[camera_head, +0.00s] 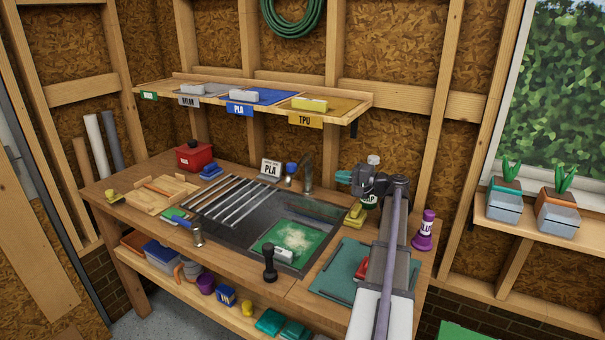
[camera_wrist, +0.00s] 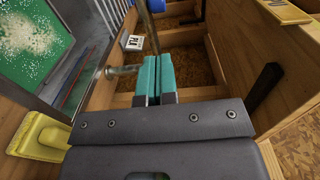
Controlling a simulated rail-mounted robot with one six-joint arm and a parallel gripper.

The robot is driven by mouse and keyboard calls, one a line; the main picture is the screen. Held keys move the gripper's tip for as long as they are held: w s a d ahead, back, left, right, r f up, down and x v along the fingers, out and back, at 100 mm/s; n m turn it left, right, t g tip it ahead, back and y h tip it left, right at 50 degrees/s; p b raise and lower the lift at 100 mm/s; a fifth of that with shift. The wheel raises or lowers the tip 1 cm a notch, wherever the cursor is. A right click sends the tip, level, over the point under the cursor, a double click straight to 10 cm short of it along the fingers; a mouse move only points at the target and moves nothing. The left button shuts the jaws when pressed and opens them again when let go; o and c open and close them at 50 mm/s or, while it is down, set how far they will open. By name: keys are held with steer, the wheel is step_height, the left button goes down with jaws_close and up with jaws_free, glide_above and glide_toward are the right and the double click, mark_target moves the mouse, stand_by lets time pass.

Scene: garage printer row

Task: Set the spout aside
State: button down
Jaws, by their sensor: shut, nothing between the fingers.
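A metal tap with its spout (camera_head: 306,173) stands at the back edge of the sink. In the wrist view a metal tube with a round end (camera_wrist: 122,70) shows just left of my fingers, and a slanting metal post (camera_wrist: 149,28) shows beyond them. I cannot tell exactly how the two join. My gripper (camera_head: 344,177) is to the right of the tap, above the back of the bench. Its teal fingers (camera_wrist: 155,78) are closed together and empty. They hide part of the tube, and I cannot tell whether they touch it.
The sink (camera_head: 330,209) holds a green board (camera_head: 270,243) with pale grains. A yellow block (camera_head: 355,215) sits right of the sink, and a PLA sign (camera_head: 270,170) stands behind it. A shelf (camera_head: 350,107) hangs above.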

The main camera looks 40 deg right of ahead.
steer(key=shift+a, duration=0.1)
glide_toward(299, 167)
steer(key=w+a+r, duration=0.2)
steer(key=w+a, duration=0.2)
steer(key=a, duration=0.3)
steer(key=shift+d+b, duration=0.2)
steer(key=shift+b, duration=0.1)
steer(key=shift+w+a, duration=0.15)
